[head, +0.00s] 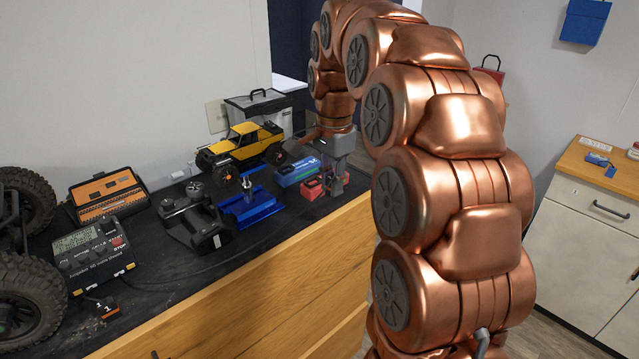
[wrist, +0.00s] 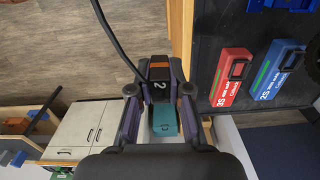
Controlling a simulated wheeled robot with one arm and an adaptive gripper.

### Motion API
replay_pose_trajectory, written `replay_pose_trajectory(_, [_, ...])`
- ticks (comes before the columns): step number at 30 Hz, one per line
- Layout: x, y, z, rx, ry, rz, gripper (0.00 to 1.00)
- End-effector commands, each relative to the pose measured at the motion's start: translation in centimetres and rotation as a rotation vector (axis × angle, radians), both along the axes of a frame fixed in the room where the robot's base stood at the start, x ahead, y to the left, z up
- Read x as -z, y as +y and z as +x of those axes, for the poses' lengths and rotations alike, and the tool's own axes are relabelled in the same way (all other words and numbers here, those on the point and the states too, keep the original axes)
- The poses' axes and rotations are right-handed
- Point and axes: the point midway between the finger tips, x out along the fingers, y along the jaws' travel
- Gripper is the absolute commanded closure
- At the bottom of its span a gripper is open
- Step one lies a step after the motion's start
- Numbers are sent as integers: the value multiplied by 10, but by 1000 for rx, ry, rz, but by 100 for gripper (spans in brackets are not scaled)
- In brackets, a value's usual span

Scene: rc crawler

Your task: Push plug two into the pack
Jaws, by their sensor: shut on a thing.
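My gripper (wrist: 160,82) is shut on plug two (wrist: 160,70), a black block with an orange patch and a white "2". A black cable runs from it toward the upper left. A teal block (wrist: 164,121) shows between the fingers; I cannot tell if it belongs to the plug. The red pack (wrist: 229,80) and the blue pack (wrist: 276,70) lie side by side on the bench, each with a black socket end. In the wrist view the plug is left of the red pack, apart from it. In the head view my gripper (head: 335,180) is beside the red pack (head: 312,190).
On the dark bench (head: 160,270) are a blue stand (head: 250,208), a yellow crawler (head: 242,147), a black controller (head: 195,220), a charger (head: 93,250) and a block marked "1" (head: 103,309). A white cabinet (head: 585,235) stands at the right.

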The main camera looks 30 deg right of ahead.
Motion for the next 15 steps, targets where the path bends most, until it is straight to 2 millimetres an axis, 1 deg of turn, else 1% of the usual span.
replay_pose_trajectory(3, [-2, -15, 3, 2, 2, 2, 100])
replay_pose_trajectory(15, [-3, -62, 14, 2, 0, 1, 100])
